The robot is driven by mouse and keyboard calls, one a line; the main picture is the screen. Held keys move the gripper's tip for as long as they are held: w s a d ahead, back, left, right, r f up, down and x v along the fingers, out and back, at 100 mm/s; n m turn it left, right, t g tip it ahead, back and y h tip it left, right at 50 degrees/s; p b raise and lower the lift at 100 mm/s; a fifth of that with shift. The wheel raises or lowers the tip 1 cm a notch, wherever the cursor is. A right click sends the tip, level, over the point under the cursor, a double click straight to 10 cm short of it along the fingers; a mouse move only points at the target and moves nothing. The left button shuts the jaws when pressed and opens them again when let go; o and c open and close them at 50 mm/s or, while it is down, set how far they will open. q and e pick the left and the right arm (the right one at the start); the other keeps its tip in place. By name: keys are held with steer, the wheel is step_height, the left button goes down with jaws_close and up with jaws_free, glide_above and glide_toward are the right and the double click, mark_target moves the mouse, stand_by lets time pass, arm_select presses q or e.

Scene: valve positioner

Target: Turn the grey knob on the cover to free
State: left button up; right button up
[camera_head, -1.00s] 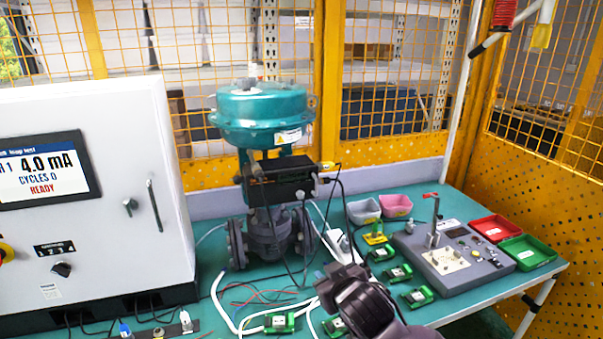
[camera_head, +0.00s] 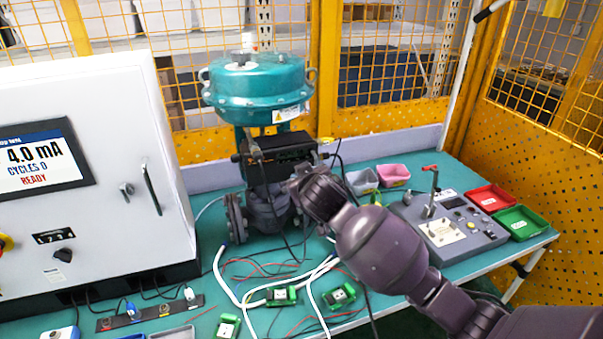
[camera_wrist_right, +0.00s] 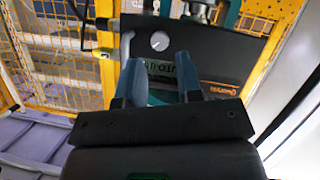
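The black positioner (camera_head: 285,155) is mounted on the teal valve actuator (camera_head: 258,90). In the head view, my right gripper (camera_head: 308,182) is just in front of the positioner's lower right. My left gripper is not in view.
A white control cabinet (camera_head: 85,190) reading 4.0 mA and READY stands at left. Cables and several green modules (camera_head: 340,295) lie on the bench. A grey test fixture (camera_head: 450,232) and red and green trays (camera_head: 520,222) are at right. Yellow mesh fencing stands behind.

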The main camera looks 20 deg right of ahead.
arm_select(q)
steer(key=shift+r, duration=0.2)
arm_select(e)
steer(key=shift+x, duration=1.9)
steer(key=shift+c, duration=0.5)
jaws_close()
arm_select(q)
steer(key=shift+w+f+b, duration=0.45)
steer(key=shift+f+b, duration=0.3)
steer(key=shift+b, duration=0.55)
arm_select(e)
steer(key=shift+a+f+n+t+h, duration=0.2)
steer(key=shift+n+t+h, duration=0.6)
steer(key=shift+n, duration=1.6)
steer(key=shift+a+f+n+t+h, duration=0.2)
steer(key=shift+n+t+h, duration=0.6)
steer(key=shift+n, duration=1.6)
steer(key=shift+d+f+n+t+h, duration=0.1)
steer(key=shift+f+n+t+h, duration=0.3)
steer(key=shift+n+h, duration=1.35)
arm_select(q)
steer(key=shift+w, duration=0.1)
arm_select(e)
steer(key=shift+r+n+t+y, duration=0.1)
steer(key=shift+n+t+y, duration=0.2)
steer(key=shift+n+y, duration=0.5)
